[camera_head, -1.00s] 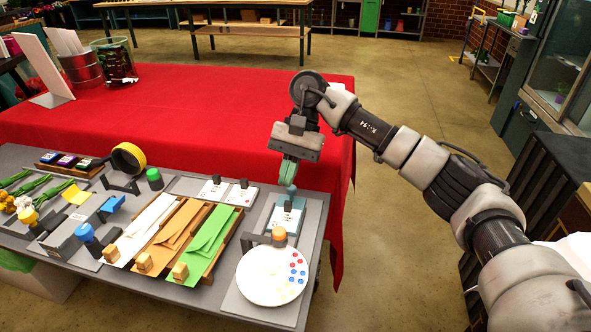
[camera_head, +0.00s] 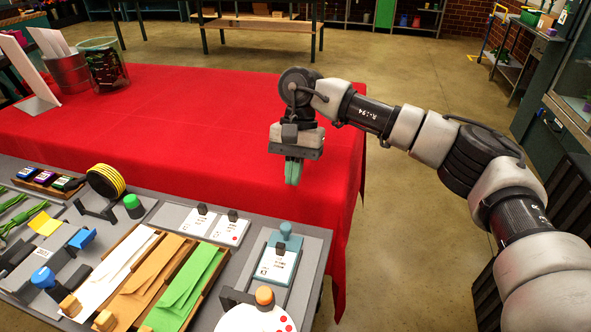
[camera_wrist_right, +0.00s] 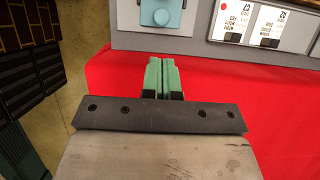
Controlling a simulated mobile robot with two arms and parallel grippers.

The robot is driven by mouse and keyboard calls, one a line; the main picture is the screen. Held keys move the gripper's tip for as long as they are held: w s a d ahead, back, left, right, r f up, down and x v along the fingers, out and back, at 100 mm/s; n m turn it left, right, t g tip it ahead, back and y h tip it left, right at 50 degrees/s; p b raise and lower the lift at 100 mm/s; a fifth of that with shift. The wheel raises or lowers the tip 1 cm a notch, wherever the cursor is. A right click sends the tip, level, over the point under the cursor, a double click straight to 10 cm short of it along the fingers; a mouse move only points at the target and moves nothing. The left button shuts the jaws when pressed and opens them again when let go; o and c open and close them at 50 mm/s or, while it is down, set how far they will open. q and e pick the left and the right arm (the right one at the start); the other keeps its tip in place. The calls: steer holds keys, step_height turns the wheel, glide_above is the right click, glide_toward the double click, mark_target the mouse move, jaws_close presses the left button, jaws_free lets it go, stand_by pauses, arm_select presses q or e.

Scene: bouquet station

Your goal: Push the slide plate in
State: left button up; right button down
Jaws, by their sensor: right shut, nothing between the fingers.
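The slide plate (camera_head: 284,242) is teal with a round knob at its far end. It sits on a grey base at the right end of the grey station, with a white printed card (camera_head: 277,266) in front of the knob. The plate's knob end also shows at the top of the right wrist view (camera_wrist_right: 162,14). My right gripper (camera_head: 293,182) is shut and empty, its green fingers pointing down over the red cloth. It is beyond the knob and apart from it. My left gripper is not in view.
The red-covered table (camera_head: 200,120) lies behind the station and is clear near my gripper. Left of the plate are white cards (camera_head: 231,229) and trays of white, orange and green paper (camera_head: 185,290). A round palette (camera_head: 255,318) with an orange knob is in front.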

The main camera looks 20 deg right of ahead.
steer(key=x, duration=0.6)
steer(key=shift+p, duration=0.35)
steer(key=shift+s+a+f, duration=0.1)
steer(key=shift+s+f, duration=0.1)
steer(key=shift+f, duration=0.35)
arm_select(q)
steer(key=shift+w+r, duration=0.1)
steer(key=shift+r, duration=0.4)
arm_select(e)
steer(key=shift+f, duration=0.1)
steer(key=s+a, duration=0.1)
steer(key=s, duration=0.1)
steer(key=s+a+b, duration=0.1)
steer(key=s+a, duration=0.1)
steer(key=s+a+b, duration=0.1)
steer(key=s+a, duration=0.1)
steer(key=s, duration=0.1)
steer(key=shift+s, duration=0.15)
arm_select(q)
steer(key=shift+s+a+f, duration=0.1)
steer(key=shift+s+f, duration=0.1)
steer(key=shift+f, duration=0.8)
